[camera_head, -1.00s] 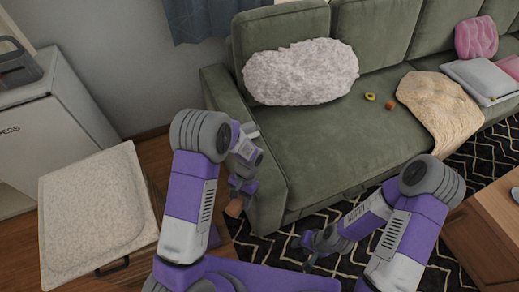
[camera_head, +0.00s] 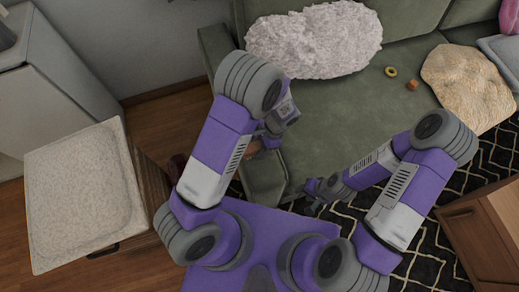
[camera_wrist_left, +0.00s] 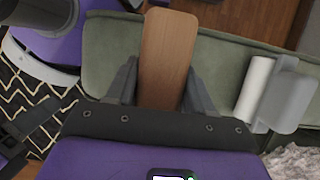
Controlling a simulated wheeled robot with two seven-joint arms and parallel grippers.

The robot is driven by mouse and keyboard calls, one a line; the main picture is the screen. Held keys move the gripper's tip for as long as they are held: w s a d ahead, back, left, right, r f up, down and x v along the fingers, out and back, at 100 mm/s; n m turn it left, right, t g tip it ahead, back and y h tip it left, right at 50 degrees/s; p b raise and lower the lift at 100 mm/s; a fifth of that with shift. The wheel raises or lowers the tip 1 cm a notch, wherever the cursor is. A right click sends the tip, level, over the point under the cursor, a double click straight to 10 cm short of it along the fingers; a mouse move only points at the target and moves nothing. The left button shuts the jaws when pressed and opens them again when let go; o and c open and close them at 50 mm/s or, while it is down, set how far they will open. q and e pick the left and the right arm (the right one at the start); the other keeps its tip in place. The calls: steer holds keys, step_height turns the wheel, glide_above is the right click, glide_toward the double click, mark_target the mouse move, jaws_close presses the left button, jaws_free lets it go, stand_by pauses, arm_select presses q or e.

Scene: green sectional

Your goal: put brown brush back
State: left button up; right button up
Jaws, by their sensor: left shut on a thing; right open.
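The brown brush (camera_wrist_left: 167,50) shows in the left wrist view as a flat wooden piece standing between the two fingers. My left gripper (camera_wrist_left: 161,80) is shut on it. In the head view the left gripper (camera_head: 262,140) is above the near end of the sofa's left arm, partly hidden by my own arm, and only a small brown part of the brush (camera_head: 252,148) shows. My right gripper (camera_head: 314,191) is open and empty, low in front of the sofa. The brush's resting place cannot be told from these frames.
The green sofa (camera_head: 340,130) holds a fluffy pillow (camera_head: 315,40), a beige throw (camera_head: 468,85) and small food pieces. A white-topped cabinet (camera_head: 80,195) stands at left, a wooden table (camera_head: 485,235) at right.

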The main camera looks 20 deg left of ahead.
mark_target(259, 150)
arm_select(q)
steer(key=shift+f+b, duration=0.45)
steer(key=shift+f, duration=1.2)
steer(key=shift+f, duration=0.2)
steer(key=o, duration=1.1)
steer(key=shift+r, duration=0.1)
steer(key=shift+r, duration=0.1)
steer(key=shift+w+r, duration=0.1)
steer(key=shift+r, duration=0.2)
steer(key=p+v, duration=0.3)
steer(key=v, duration=0.8)
steer(key=shift+d+r, duration=0.1)
steer(key=shift+r, duration=0.15)
steer(key=shift+r+p, duration=0.1)
steer(key=shift+p, duration=0.25)
